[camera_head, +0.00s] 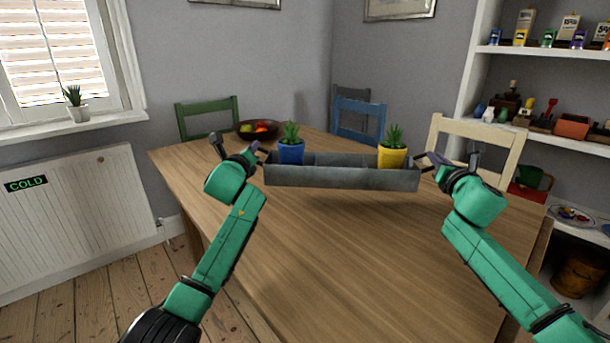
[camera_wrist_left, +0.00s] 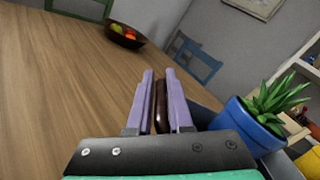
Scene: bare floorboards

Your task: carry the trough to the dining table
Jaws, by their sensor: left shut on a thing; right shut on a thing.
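The grey metal trough (camera_head: 340,178) is over the wooden dining table (camera_head: 280,260), roughly level; I cannot tell whether it touches the tabletop. A blue pot with a green plant (camera_head: 291,152) stands in its left part and a yellow pot with a plant (camera_head: 392,157) near its right end. My left gripper (camera_head: 261,155) is shut on the trough's left end; in the left wrist view its purple fingers (camera_wrist_left: 160,95) close around a dark brown handle (camera_wrist_left: 161,105). My right gripper (camera_head: 425,162) is shut on the trough's right end.
A fruit bowl (camera_head: 259,130) sits at the table's far end. Green (camera_head: 207,112), blue (camera_head: 358,120) and cream (camera_head: 472,145) chairs stand around the table. White shelves (camera_head: 540,50) are at right, a radiator (camera_head: 75,210) at left. The near tabletop is clear.

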